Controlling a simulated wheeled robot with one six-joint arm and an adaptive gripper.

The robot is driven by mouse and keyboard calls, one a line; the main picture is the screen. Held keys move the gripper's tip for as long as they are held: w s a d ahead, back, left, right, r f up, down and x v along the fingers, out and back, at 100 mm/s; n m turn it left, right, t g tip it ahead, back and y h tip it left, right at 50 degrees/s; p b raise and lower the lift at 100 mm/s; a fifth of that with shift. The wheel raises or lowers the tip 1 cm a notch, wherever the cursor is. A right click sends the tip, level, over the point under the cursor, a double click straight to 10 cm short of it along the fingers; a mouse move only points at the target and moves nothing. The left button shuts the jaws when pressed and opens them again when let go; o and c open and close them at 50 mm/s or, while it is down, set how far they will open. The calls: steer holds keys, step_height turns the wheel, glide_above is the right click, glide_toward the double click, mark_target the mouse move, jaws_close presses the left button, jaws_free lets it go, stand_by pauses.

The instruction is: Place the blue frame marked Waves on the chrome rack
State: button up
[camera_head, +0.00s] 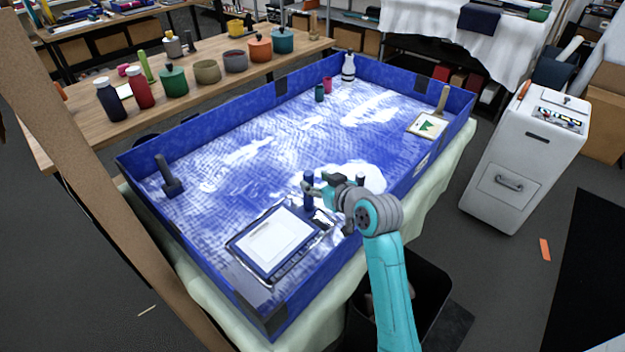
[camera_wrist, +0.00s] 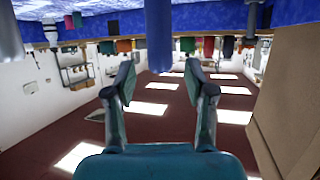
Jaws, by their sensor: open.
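A blue frame (camera_head: 240,248) with a pale panel lies flat near the front of the blue walled tray in the head view. Its marking is too small to read. Shiny, chrome-like edging (camera_head: 326,238) shows along its right side; I cannot tell whether this is the chrome rack. A dark blue upright post (camera_head: 308,199) stands by the frame's far right corner. My gripper (camera_head: 316,188) is at this post. In the wrist view my gripper (camera_wrist: 161,72) is open, with a blue post (camera_wrist: 158,38) between its fingertips. I cannot tell whether the post belongs to the frame.
The tray's blue wall (camera_head: 205,277) surrounds the wave-patterned floor. A green-pictured frame (camera_head: 427,126) with a wooden handle is at the right. A dark post on a base (camera_head: 171,182) stands left. Pots line the wooden table (camera_head: 92,139) behind. The tray's middle is mostly clear.

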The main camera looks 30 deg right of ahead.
steer(key=v, duration=0.9)
steer(key=shift+s, duration=0.15)
